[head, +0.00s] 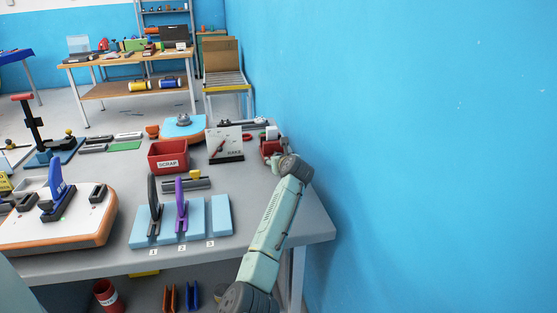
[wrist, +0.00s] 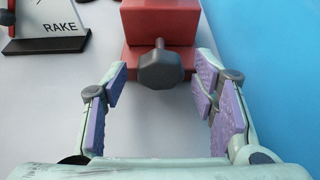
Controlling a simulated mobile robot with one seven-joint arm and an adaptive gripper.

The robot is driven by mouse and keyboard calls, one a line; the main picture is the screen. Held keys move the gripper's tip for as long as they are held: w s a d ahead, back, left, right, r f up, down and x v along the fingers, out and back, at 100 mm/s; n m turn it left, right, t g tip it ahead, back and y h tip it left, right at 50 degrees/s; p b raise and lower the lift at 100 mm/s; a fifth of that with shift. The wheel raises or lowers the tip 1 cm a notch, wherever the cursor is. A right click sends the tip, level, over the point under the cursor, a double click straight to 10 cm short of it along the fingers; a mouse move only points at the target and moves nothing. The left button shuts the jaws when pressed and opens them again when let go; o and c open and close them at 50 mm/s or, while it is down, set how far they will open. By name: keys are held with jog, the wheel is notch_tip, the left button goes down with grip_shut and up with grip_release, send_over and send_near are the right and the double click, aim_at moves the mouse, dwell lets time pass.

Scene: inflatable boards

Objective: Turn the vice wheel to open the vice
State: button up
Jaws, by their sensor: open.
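The red vice (head: 269,148) stands at the far right of the workbench by the blue wall, partly hidden behind my arm in the head view. In the wrist view the vice's red body (wrist: 160,22) is at the top centre. Its grey wheel (wrist: 161,68) sticks out from the body toward me on a short shaft. My gripper (wrist: 160,85) is open, with one purple-padded finger to the left of the wheel and one to the right. There is a gap on both sides, and neither finger appears to touch the wheel. The vice jaws are not clearly seen.
The blue wall (head: 400,150) runs close along the right of the bench. A sign reading RAKE (head: 225,143) stands left of the vice, and a red SCRAP bin (head: 168,155) is further left. Light blue blocks holding a black and a purple tool stand nearer the front.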

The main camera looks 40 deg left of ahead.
jog(key=shift+c, duration=0.5)
jog(key=c, duration=1)
jog(key=shift+c, duration=0.2)
jog(key=shift+s+n+t+h, duration=0.1)
jog(key=shift+n+t+h, duration=0.55)
jog(key=shift+n, duration=0.45)
jog(key=shift+n+t+b, duration=0.35)
jog(key=shift+n+t, duration=0.2)
jog(key=shift+n, duration=0.35)
jog(key=shift+h, duration=0.25)
jog(key=o, duration=1.1)
